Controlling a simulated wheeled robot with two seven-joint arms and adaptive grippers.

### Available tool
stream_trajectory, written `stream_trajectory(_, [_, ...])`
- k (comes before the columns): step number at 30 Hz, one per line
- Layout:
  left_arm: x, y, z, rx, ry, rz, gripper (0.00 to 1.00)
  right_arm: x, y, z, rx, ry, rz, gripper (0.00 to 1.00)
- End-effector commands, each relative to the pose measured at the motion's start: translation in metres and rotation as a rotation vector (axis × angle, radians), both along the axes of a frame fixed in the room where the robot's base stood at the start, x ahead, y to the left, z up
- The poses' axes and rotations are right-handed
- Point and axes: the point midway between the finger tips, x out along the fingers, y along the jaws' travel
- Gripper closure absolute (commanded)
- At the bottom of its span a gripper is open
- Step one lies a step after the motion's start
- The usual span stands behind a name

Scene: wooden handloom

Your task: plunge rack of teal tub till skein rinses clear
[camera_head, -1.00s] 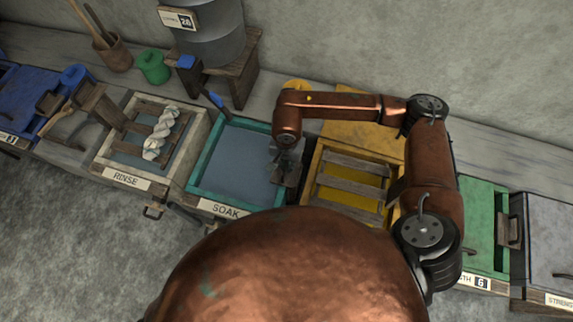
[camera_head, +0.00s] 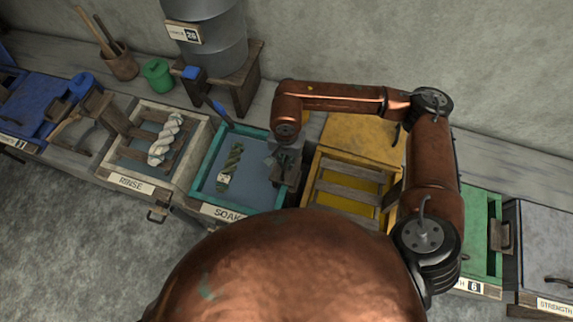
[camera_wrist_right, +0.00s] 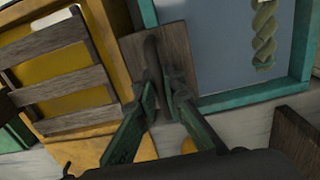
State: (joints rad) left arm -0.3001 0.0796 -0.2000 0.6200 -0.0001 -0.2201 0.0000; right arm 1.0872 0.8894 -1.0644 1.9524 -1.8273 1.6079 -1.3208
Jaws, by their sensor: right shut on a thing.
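The teal tub (camera_head: 198,176), labelled SOAK, holds grey-blue liquid. A twisted green skein with a small pale tag (camera_head: 231,163) shows at the left inside it; the skein also appears in the wrist view (camera_wrist_right: 263,38). My right gripper (camera_head: 284,158) is at the tub's right side. In the wrist view its fingers (camera_wrist_right: 157,88) are closed on a dark wooden upright piece (camera_wrist_right: 152,48) at the tub's edge, apparently the rack's handle. The rack's slats are not clearly visible. My left gripper is out of view.
The yellow tub (camera_head: 309,168) with wooden slats stands right of the teal tub. The RINSE tub (camera_head: 135,184) with a pale skein (camera_head: 165,140) stands to the left. A grey barrel (camera_head: 215,45) on a wooden stand is behind. A green tub (camera_head: 490,263) is farther right.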

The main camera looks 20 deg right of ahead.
Motion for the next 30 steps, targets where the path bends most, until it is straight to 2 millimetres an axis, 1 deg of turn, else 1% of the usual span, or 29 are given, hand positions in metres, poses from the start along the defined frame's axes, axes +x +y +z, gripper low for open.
stream_trajectory(1, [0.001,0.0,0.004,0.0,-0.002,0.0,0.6,-0.001,-0.002,0.007,-0.007,0.004,0.0,1.0])
stream_trajectory(3, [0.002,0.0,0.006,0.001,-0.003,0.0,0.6,-0.001,-0.002,0.014,-0.006,0.003,0.0,1.0])
stream_trajectory(19, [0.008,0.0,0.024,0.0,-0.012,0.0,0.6,-0.001,-0.002,0.064,-0.006,0.0,0.0,1.0])
stream_trajectory(24, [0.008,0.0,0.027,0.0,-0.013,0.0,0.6,-0.001,-0.002,0.071,-0.006,0.003,0.0,1.0])
stream_trajectory(30, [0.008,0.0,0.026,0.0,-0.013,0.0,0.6,-0.001,-0.002,0.071,-0.005,0.003,0.0,1.0])
